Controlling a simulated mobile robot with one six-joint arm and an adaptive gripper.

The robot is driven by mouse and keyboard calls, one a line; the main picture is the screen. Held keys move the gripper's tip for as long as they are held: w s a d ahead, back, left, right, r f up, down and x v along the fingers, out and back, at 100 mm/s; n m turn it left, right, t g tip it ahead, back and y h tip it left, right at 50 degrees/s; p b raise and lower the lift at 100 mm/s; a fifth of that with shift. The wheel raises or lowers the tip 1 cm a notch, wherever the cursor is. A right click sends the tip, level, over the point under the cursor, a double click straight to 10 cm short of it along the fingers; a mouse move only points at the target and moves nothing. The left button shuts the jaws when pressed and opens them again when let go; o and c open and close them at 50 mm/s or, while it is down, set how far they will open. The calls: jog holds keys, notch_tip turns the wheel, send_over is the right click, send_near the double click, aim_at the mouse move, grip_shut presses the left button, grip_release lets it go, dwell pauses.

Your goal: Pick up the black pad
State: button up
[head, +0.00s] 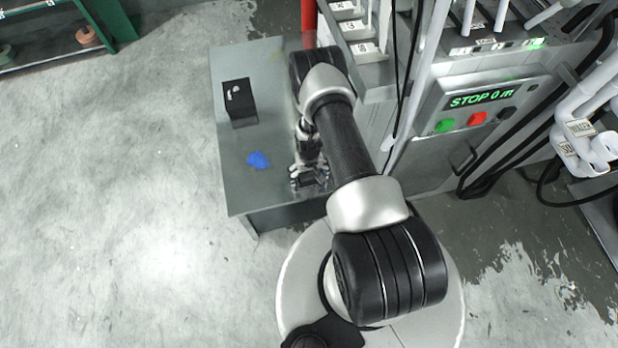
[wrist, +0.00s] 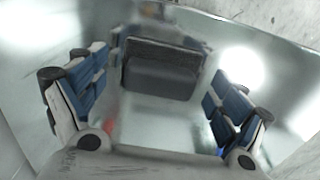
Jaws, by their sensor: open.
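My gripper (head: 310,178) is over the front right part of the grey table, partly hidden by my arm in the head view. In the wrist view its blue-padded fingers (wrist: 160,100) stand wide apart at left and right. A dark grey, slab-like shape (wrist: 160,78) shows between and beyond them. It may be the black pad or part of my gripper; I cannot tell which. The fingers at left and right do not touch it. In the head view I cannot make out a separate pad under my gripper.
The grey table (head: 225,160) holds a black box (head: 240,108) with a white mark at the back left and a blue patch (head: 258,160) left of my gripper. A machine with a lit control panel (head: 482,105) stands at the right. The floor at the left is clear.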

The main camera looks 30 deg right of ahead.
jog(key=c, duration=0.9)
jog(key=shift+s, duration=0.15)
jog(key=c, duration=0.3)
